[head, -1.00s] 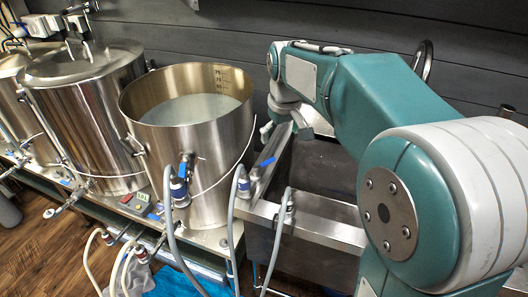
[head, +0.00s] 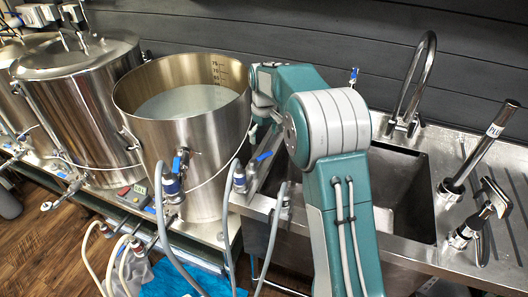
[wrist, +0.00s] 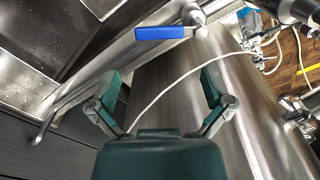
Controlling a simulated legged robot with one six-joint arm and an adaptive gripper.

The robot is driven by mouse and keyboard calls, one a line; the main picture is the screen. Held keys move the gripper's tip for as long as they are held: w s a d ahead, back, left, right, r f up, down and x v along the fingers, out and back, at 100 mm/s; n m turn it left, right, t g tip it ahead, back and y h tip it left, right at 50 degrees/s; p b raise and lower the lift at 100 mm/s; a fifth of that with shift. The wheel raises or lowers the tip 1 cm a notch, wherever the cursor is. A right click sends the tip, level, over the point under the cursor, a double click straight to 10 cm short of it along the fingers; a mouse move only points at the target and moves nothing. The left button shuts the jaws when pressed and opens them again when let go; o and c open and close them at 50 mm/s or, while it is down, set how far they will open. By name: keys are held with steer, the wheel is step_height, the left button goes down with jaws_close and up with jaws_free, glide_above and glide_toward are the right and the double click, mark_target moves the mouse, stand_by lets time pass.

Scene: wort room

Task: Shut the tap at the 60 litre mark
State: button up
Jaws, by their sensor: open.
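The open steel kettle (head: 205,150) holds cloudy pale liquid (head: 188,101). Dark volume marks run down its inner back wall, with 75 at the top; the figures by the liquid surface are too small to read surely. A tap with a blue lever (head: 263,156) sits at the sink's left edge, right of the kettle. This blue lever (wrist: 162,33) also shows in the wrist view, lying sideways beyond my fingers. My gripper (wrist: 160,80) is open and empty, apart from the lever. In the head view it is small and partly hidden by my arm.
A second blue-handled valve (head: 180,163) is on the kettle's front, with grey hoses below. A lidded kettle (head: 80,95) stands left. The sink (head: 410,200) lies right, with a curved faucet (head: 412,85).

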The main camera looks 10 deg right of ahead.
mark_target(264, 155)
step_height(264, 155, down, 7)
steer(key=shift+d+r, duration=0.1)
steer(key=shift+c, duration=0.3)
